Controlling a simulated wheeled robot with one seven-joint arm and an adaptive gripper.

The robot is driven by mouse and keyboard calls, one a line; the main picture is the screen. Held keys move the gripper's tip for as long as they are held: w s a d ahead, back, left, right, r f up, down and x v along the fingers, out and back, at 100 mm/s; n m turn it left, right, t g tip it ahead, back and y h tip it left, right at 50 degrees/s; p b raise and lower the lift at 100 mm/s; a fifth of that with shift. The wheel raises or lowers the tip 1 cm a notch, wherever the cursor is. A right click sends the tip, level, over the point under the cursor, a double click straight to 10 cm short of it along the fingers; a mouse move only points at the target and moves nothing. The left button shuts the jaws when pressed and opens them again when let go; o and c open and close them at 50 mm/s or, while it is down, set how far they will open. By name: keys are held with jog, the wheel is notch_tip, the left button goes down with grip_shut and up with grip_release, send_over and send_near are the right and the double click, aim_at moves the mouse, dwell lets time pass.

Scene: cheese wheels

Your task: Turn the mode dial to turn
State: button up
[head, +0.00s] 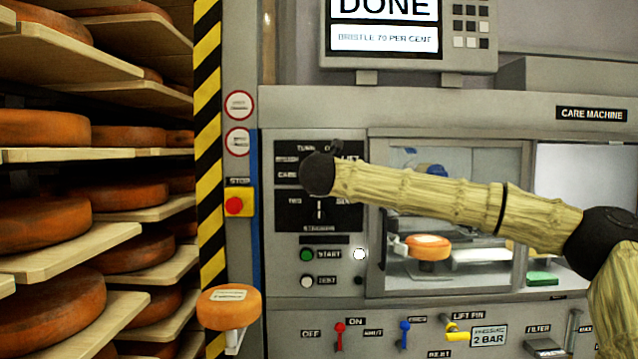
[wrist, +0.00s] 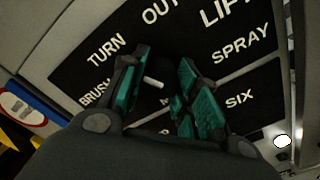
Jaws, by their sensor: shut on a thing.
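The mode dial (wrist: 160,74) is a dark knob with a short white mark, on a black label panel. In the wrist view, TURN (wrist: 106,48) and BRUSH are to its left, OUT and LIFT above, SPRAY to the right. My gripper (wrist: 162,78) has its green-padded fingers on both sides of the dial, shut on it. The white mark lies between the fingers; I cannot tell for sure which word it points at. In the head view, my dark wrist end (head: 318,174) covers the dial and part of the panel (head: 290,215).
A lower selector (head: 319,208) and the green START button (head: 306,255) are below. A red stop button (head: 234,205) is on the left post. The screen (head: 384,12) reads DONE. Cheese wheels fill the left shelves; one (head: 428,246) is behind the machine's window.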

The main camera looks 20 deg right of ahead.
jog(key=shift+f+m+b, duration=0.3)
jog(key=shift+m+b, duration=0.2)
jog(key=shift+b, duration=0.4)
jog(key=o, duration=1)
jog(key=shift+a, duration=0.1)
jog(key=shift+c, duration=0.2)
jog(key=shift+o, duration=0.3)
jog(key=shift+s, duration=0.1)
jog(key=v, duration=1.1)
jog(key=shift+s+r, duration=0.35)
